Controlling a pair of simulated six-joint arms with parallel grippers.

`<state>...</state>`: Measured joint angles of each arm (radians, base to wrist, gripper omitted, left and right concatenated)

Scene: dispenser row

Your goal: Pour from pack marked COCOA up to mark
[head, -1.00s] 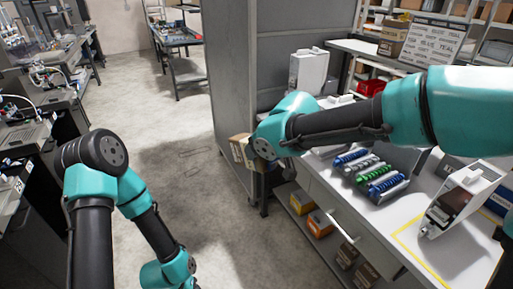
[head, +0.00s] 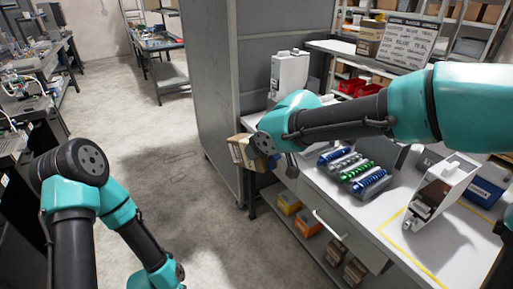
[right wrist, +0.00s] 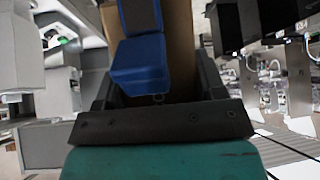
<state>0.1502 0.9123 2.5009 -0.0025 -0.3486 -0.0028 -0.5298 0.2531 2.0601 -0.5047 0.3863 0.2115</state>
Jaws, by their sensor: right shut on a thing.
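My right gripper (head: 270,160) is shut on a brown cardboard pack (head: 241,152) with a pale label, held off the floor beside the bench's left end. The label is too small to read, so I cannot tell if it says COCOA. The right wrist view shows the pack's tan side (right wrist: 182,45) between the dark fingers, with a blue part in front of it. A white dispenser (head: 290,73) stands at the bench's back left. Another dispenser (head: 445,188) with a dark front window stands at the right. No fill mark is readable. My left gripper is outside the view.
Blue, grey and green rolls (head: 357,170) lie mid-bench. A blue box (head: 484,192) is at the right. A grey cabinet (head: 210,90) stands left of the bench. Boxes (head: 308,222) sit on the lower shelf.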

